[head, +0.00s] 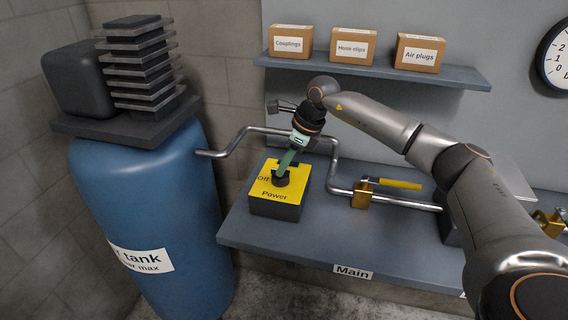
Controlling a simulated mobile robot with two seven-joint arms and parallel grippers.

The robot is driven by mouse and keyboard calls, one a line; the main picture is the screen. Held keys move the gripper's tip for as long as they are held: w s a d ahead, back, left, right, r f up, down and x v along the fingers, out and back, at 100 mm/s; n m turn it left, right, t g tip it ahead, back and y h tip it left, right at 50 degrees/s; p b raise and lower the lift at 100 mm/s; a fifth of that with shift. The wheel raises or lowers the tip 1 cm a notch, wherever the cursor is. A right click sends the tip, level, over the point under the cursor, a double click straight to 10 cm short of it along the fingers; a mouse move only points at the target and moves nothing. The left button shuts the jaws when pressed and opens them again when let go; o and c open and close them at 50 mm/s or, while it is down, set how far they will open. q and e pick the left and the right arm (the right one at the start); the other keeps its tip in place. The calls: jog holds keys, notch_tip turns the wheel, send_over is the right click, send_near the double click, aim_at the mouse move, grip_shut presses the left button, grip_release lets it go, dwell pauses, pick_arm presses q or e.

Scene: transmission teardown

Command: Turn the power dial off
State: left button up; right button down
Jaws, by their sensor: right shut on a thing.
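The power dial (282,180) is a small dark knob on top of a box with a yellow face marked "Power" and "Off" (273,197). The box sits on the grey bench at its left end. My right gripper (285,171) reaches down from above with its fingers at the knob, shut on it. The fingers hide part of the knob, so I cannot tell where it points. My left gripper is not in view.
A blue tank (150,205) with a finned compressor stands left of the bench (310,240). A metal pipe with a yellow-handled valve (400,184) runs behind and right of the box. A shelf (375,72) with three cartons hangs above.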

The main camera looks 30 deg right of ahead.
dwell(0.3)
jog(key=c, duration=0.9)
grip_release()
jog(key=shift+r, duration=0.1)
jog(key=v, duration=1.2)
jog(key=shift+d+r, duration=0.15)
jog(key=shift+d, duration=0.05)
